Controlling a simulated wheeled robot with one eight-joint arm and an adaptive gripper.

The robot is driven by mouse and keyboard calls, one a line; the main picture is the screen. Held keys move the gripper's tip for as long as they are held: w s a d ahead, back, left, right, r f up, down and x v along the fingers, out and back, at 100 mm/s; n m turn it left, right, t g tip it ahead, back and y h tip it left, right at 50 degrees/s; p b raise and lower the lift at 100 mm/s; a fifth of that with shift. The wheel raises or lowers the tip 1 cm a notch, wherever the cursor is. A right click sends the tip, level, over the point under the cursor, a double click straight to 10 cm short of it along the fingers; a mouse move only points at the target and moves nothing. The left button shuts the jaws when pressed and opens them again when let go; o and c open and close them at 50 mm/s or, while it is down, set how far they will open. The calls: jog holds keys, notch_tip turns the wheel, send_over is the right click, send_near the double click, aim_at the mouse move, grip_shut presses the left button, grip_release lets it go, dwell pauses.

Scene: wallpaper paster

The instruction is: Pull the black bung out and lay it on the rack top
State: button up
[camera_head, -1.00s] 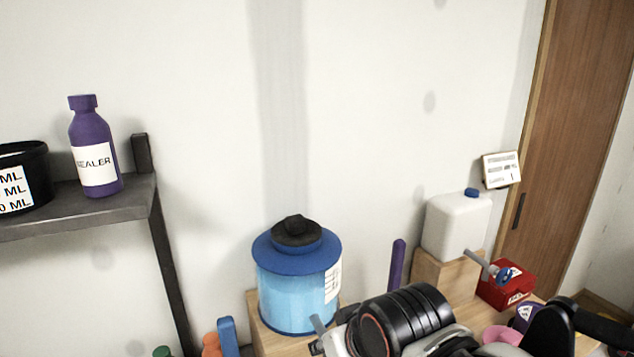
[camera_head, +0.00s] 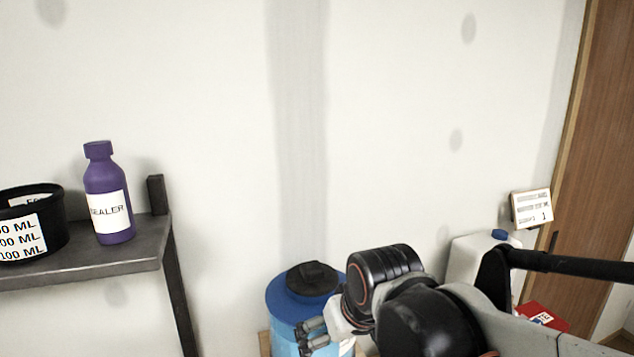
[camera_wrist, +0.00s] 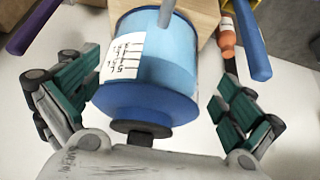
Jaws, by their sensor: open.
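The black bung (camera_head: 312,277) sits in the blue lid of a light-blue tank (camera_head: 284,314). In the wrist view the bung (camera_wrist: 139,138) shows at the lower middle, below the tank's blue rim (camera_wrist: 150,104). My gripper (camera_head: 314,338) is beside the tank's front right in the head view, apart from the bung. In the wrist view my gripper (camera_wrist: 150,112) has its two green-padded fingers spread wide on either side of the tank, with nothing between the pads touching them. The rack top (camera_head: 95,262) is the grey shelf at the left.
A purple sealer bottle (camera_head: 107,195) and a black measuring tub (camera_head: 30,224) stand on the rack; bare shelf shows around them. A white canister (camera_head: 470,258) and a red box (camera_head: 543,316) are at the right. An orange bottle (camera_wrist: 228,40) stands near the tank.

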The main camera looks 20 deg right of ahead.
jog(key=g+p, duration=0.1)
jog(key=p, duration=1.8)
send_near(313, 266)
jog(key=shift+g, duration=0.3)
jog(key=x, duration=1.1)
jog(key=shift+w+f, duration=0.2)
jog(key=shift+w, duration=0.1)
jog(key=c, duration=0.8)
